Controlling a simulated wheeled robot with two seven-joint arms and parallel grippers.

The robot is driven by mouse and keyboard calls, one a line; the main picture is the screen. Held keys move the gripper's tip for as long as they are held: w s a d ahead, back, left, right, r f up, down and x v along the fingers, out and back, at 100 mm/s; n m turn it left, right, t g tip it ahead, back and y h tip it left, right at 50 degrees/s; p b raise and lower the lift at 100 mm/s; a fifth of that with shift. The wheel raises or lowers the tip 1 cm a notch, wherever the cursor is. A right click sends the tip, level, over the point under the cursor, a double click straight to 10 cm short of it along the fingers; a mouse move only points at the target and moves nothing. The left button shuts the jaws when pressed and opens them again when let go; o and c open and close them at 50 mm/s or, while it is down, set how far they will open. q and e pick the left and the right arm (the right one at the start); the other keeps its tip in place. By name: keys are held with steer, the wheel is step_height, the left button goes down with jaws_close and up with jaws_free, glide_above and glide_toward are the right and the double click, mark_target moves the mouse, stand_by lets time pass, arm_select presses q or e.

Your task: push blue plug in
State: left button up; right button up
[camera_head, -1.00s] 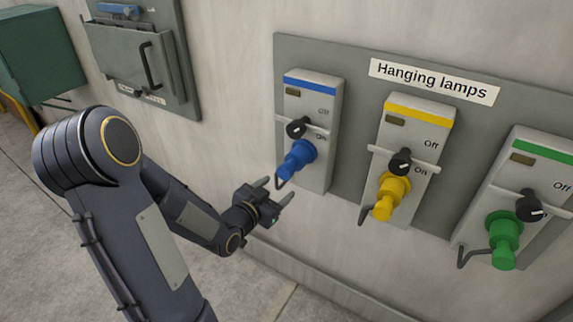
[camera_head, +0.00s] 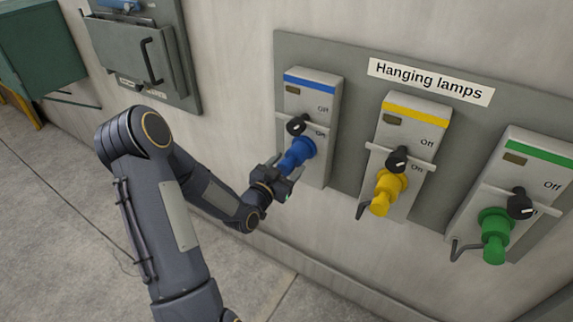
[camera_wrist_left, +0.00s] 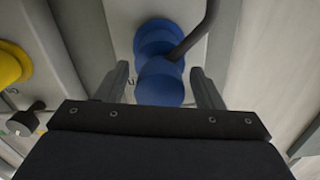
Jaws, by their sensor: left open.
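The blue plug (camera_head: 300,153) sits at the socket of the left switch box (camera_head: 313,92), the one with a blue stripe. How deep it sits I cannot tell. My left gripper (camera_head: 284,174) is open at the plug's outer end. In the left wrist view the blue plug (camera_wrist_left: 161,80) stands between the two open fingers (camera_wrist_left: 161,88), with a visible gap on each side. A dark cable or bar runs up from beside the plug there. My right gripper is not in view.
A yellow plug (camera_head: 387,190) and a green plug (camera_head: 495,235) sit on boxes to the right, under a "Hanging lamps" label (camera_head: 431,81). Black knobs (camera_head: 297,125) sit above the plugs. A grey wall box (camera_head: 140,55) hangs at upper left. Floor is clear below.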

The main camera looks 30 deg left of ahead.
mark_target(296, 156)
arm_select(q)
jaws_close()
steer(key=shift+w+f, duration=0.1)
steer(key=shift+w, duration=0.1)
steer(key=w+b, duration=0.2)
steer(key=w, duration=0.2)
steer(key=shift+b, duration=0.4)
steer(key=shift+w+a, duration=0.1)
steer(key=shift+w, duration=0.05)
steer(key=shift+r, duration=0.2)
steer(key=shift+c, duration=1.4)
jaws_free()
steer(key=shift+o, duration=1.4)
steer(key=shift+w+f, duration=0.1)
steer(key=shift+w, duration=0.05)
